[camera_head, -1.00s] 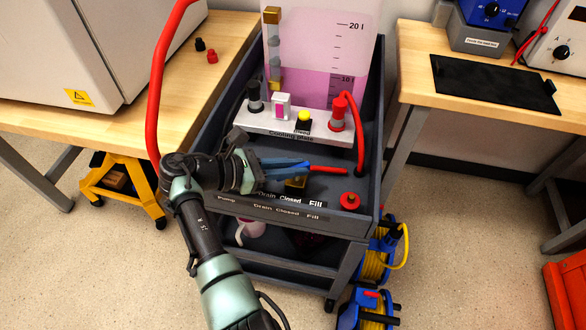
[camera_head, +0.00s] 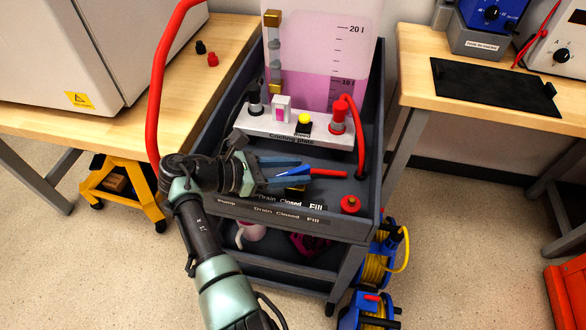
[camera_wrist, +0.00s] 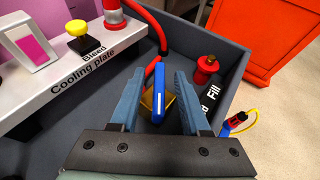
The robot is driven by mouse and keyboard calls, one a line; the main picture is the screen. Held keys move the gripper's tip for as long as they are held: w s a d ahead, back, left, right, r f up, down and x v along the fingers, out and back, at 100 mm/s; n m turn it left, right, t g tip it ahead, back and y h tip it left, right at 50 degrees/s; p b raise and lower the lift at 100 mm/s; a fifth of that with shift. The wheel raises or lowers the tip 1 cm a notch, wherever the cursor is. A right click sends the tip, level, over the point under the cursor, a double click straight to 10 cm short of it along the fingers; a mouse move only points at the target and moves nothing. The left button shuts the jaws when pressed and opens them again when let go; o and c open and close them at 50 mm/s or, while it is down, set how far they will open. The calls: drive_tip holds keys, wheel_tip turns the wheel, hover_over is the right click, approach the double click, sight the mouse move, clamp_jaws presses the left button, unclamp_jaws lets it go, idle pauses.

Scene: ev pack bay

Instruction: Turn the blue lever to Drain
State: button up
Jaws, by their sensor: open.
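The blue lever (camera_wrist: 159,92) sits on a brass valve body (camera_wrist: 172,108) on the trolley's top tray. In the wrist view it stands between the two fingers of my gripper (camera_wrist: 158,80), with a gap on each side. My gripper is open and holds nothing. In the head view my gripper (camera_head: 303,171) reaches in from the left, fingers either side of the lever (camera_head: 286,169). The front label strip (camera_head: 270,211) reads Drain, Closed, Fill from left to right. My gripper hides part of the valve, so I cannot tell which word the lever points at.
A red hose (camera_head: 330,174) runs from the valve to the right. A red knob (camera_head: 350,203) stands at the tray's front right. The cooling plate (camera_head: 290,133) with its fittings and yellow Bleed button (camera_head: 304,118) lies behind. The tray's raised rim surrounds the space.

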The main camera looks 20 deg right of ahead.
drive_tip(key=p+v, duration=0.1)
drive_tip(key=v, duration=1.2)
drive_tip(key=shift+f, duration=0.1)
